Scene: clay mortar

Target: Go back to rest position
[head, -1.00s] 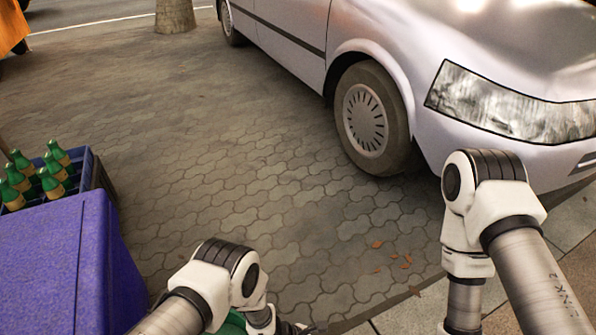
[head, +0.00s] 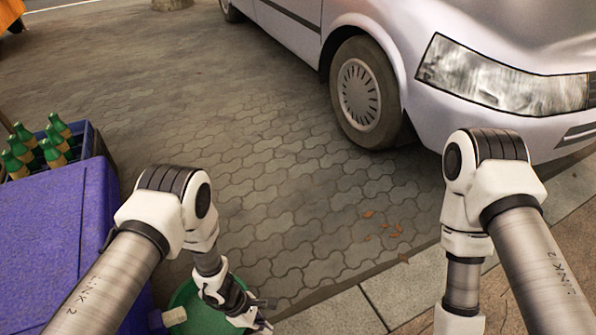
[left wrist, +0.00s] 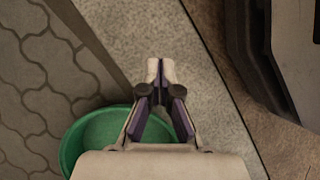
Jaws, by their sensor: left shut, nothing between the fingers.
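My left gripper (head: 262,326) hangs at the bottom middle of the head view, beside the right edge of a green round tub (head: 188,296). In the left wrist view its fingers (left wrist: 159,66) are together with nothing between them, over the pale paving. The tub's green rim (left wrist: 72,150) shows at the lower left there, partly hidden by the gripper. My right arm comes in at the right of the head view and points down; its gripper is out of the frame.
A purple box (head: 60,225) stands at left, with a crate of green bottles (head: 52,150) behind it. A silver car (head: 450,60) is parked ahead. A kerb line divides the patterned paving from smoother slabs. Open paving (head: 290,190) lies between my arms and the car.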

